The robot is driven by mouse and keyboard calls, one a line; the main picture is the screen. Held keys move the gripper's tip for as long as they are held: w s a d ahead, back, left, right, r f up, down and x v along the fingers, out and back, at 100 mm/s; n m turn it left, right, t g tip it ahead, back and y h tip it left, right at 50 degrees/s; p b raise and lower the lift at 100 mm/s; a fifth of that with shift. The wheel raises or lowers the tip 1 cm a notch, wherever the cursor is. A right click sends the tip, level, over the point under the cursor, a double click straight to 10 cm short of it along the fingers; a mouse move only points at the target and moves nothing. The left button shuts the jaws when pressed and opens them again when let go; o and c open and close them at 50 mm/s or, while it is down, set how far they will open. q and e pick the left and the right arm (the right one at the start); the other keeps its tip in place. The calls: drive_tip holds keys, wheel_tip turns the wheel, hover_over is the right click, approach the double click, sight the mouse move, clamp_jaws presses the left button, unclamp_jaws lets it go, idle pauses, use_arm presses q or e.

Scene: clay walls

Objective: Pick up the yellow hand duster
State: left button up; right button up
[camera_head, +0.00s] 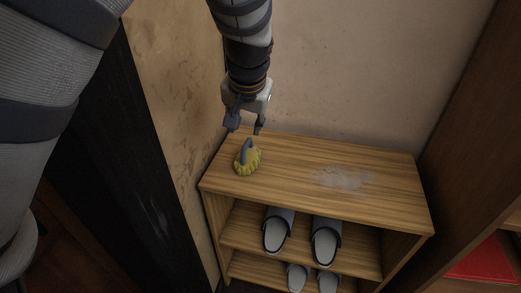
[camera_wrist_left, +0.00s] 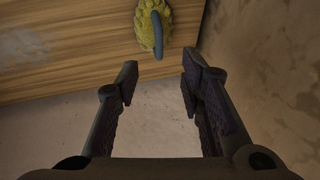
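The yellow hand duster (camera_head: 247,161), with a grey-blue handle, lies on the left part of the top of a wooden shoe rack. In the left wrist view the duster (camera_wrist_left: 153,27) is at the top, its handle pointing down the picture, beyond my fingertips. My left gripper (camera_head: 244,128) is above the rack's back edge, apart from the duster. In the left wrist view its two fingers (camera_wrist_left: 159,82) are spread with nothing between them. My right gripper is not in view.
The wooden shoe rack (camera_head: 300,165) has a pale dusty patch (camera_head: 342,178) on its top and grey shoes (camera_head: 277,230) on its shelves. Clay walls (camera_head: 345,70) stand behind and to the left. A dark wooden cabinet (camera_head: 470,130) stands at the right, with a red item (camera_head: 484,263) inside.

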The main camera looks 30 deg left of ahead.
use_arm(q)
hover_over(246, 145)
drive_tip(key=s+d, duration=0.2)
drive_tip(key=s, duration=0.1)
wheel_tip(246, 145, down, 6)
drive_tip(key=b+x, duration=0.1)
drive_tip(key=x, duration=0.2)
drive_tip(key=b+x, duration=0.1)
drive_tip(key=x, duration=0.1)
drive_tip(key=shift+w+a+f, duration=0.15)
drive_tip(key=shift+w+a, duration=0.1)
drive_tip(key=shift+w, duration=0.25)
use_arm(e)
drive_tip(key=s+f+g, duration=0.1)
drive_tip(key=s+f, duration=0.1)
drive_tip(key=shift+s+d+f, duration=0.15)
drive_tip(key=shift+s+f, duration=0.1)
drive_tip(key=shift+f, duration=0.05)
use_arm(q)
clamp_jaws()
